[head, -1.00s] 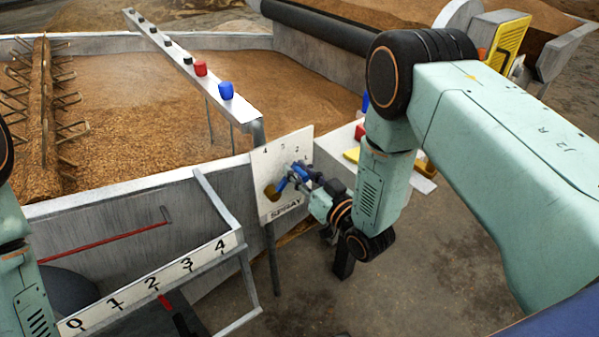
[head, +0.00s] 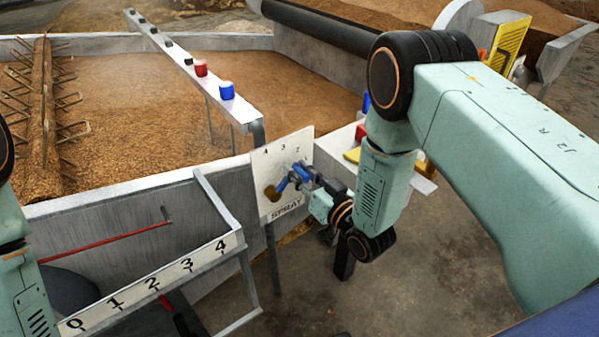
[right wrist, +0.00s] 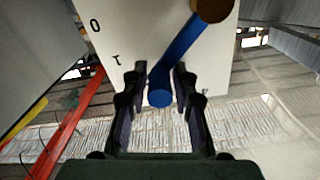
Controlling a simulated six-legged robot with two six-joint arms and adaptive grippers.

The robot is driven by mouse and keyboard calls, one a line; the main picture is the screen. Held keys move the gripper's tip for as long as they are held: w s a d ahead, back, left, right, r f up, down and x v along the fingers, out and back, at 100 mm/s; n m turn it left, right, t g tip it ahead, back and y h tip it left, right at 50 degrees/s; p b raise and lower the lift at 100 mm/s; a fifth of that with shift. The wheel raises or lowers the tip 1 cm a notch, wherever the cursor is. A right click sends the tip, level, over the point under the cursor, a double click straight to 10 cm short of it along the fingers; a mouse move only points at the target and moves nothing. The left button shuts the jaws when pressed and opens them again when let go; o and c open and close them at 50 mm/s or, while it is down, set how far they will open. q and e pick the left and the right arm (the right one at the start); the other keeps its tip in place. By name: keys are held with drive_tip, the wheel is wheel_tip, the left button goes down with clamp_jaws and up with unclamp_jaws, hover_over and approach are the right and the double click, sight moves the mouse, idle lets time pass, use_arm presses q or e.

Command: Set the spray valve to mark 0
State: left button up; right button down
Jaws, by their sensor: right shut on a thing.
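The white SPRAY panel (head: 262,165) stands at the trough's near corner, with marks 4, 3 and 2 readable in the head view. The spray valve has a blue lever (right wrist: 183,48) on a brownish hub (right wrist: 211,8); the hub also shows in the head view (head: 271,193). My right gripper (right wrist: 160,88) is shut on the lever near its rounded end, one finger on each side. In the right wrist view, the lever end lies just past mark 1 (right wrist: 116,60), on the side away from mark 0 (right wrist: 96,26). A further mark is partly hidden by a finger. My left gripper is out of view.
A grain-filled trough (head: 120,190) lies behind the panel. A rail (head: 185,62) with red, blue and black knobs crosses it. A scale (head: 150,283) marked 0 to 4 is at the lower left. Bare floor (head: 400,290) lies right of the panel.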

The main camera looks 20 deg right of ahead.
drive_tip(key=shift+d+f, duration=0.15)
drive_tip(key=shift+f, duration=0.15)
drive_tip(key=shift+w+d+f+m, duration=0.1)
drive_tip(key=shift+d+f+m, duration=0.2)
drive_tip(key=shift+m, duration=0.25)
drive_tip(key=shift+d+f+m, duration=0.15)
drive_tip(key=shift+f+m, duration=0.15)
drive_tip(key=shift+m, duration=0.25)
drive_tip(key=f+m, duration=0.1)
drive_tip(key=m, duration=0.1)
drive_tip(key=shift+w+d+f+m+b, duration=0.1)
drive_tip(key=shift+d+f+m+b, duration=0.2)
drive_tip(key=shift+d+f+b, duration=0.1)
drive_tip(key=shift+d+f+m+b, duration=0.1)
drive_tip(key=shift+f+m+b, duration=0.25)
drive_tip(key=shift+f+m, duration=0.55)
drive_tip(key=shift+d+f+m+b, duration=0.1)
drive_tip(key=shift+f+m+b, duration=0.35)
drive_tip(key=shift+m, duration=0.75)
drive_tip(key=shift+f, duration=0.1)
drive_tip(key=shift+a, duration=0.1)
drive_tip(key=c, duration=1.2)
unclamp_jaws()
